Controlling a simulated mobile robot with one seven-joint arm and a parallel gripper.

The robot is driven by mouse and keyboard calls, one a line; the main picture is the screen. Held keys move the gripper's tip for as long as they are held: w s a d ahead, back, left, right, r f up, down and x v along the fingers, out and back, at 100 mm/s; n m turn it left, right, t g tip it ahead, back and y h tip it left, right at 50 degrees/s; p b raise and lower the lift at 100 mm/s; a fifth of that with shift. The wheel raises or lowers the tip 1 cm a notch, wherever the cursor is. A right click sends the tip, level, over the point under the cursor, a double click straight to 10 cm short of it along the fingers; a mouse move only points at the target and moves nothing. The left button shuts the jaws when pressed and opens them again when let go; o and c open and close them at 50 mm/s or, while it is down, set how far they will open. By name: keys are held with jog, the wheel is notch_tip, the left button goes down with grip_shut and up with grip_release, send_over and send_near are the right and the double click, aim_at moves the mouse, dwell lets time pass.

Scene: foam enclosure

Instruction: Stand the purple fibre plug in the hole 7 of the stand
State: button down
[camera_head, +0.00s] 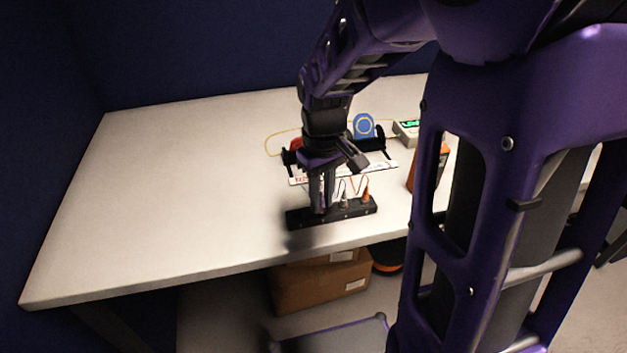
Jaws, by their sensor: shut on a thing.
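The stand (352,209) is a long black bar with holes, near the front edge of the white table. My gripper (321,208) points down over the left part of the stand, its fingers shut. A small purple piece, seemingly the purple fibre plug (322,199), shows between the fingers. Its lower end is hidden, so I cannot tell whether it is in a hole. The hole numbers are too small to read. An orange plug (366,195) stands at the right end of the stand, and a grey-white plug (344,202) stands between it and my gripper.
Behind the stand are a white panel (378,170) with black end brackets, a blue round item (363,126) and a box with a green display (408,130). An orange device (441,162) is at the right, partly behind my body. The table's left side is clear.

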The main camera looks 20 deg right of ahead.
jog(key=shift+f, duration=0.2)
jog(key=c, duration=0.7)
grip_release()
notch_tip(320, 180, up, 17)
jog(key=p, duration=0.3)
jog(key=shift+r, duration=0.2)
